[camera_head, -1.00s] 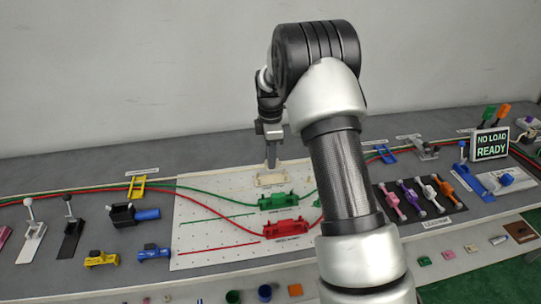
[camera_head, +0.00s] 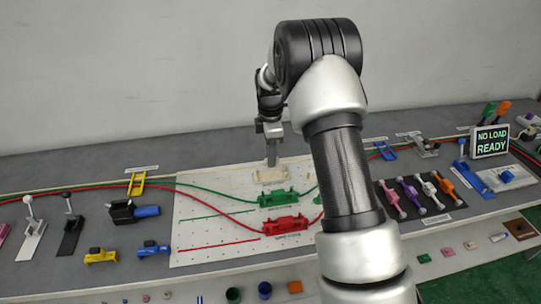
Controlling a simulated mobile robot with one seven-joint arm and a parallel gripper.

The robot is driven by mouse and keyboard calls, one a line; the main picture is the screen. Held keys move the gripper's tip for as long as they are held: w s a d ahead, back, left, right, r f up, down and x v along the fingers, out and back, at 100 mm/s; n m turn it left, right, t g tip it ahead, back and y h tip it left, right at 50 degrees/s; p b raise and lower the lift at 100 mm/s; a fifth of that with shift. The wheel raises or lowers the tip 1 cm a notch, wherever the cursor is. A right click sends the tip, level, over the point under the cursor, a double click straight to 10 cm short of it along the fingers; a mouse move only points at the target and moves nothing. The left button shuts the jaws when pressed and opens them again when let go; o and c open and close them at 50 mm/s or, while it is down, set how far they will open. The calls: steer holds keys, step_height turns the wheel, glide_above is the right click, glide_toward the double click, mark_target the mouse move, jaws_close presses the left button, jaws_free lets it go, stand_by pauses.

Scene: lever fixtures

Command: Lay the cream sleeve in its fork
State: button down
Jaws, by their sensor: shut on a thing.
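A cream piece (camera_head: 271,176) sits at the far part of the white pegboard (camera_head: 212,205), behind the green fixture (camera_head: 279,198). My gripper (camera_head: 271,162) points straight down and its fingertips reach this cream piece. It is shut on the cream sleeve, but the sleeve and its fork share one pale colour and are too small to separate. I cannot tell whether the sleeve lies inside the fork or just above it. The red fixture (camera_head: 278,225) is nearer on the board.
Green and red cables run along the table to the fixtures. A yellow bracket (camera_head: 137,184) and a black-and-blue clamp (camera_head: 133,211) stand left. A black tray (camera_head: 417,200) of coloured levers lies right of my arm. A sign (camera_head: 491,142) reads "NO LOAD READY".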

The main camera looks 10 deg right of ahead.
steer(key=shift+f, duration=0.25)
steer(key=shift+f+b, duration=0.3)
steer(key=shift+f, duration=0.05)
steer(key=shift+f, duration=0.35)
steer(key=shift+f+b, duration=0.45)
steer(key=shift+f, duration=0.05)
steer(key=shift+f, duration=0.15)
stand_by(0.3)
steer(key=shift+f+b, duration=0.35)
steer(key=shift+f, duration=0.1)
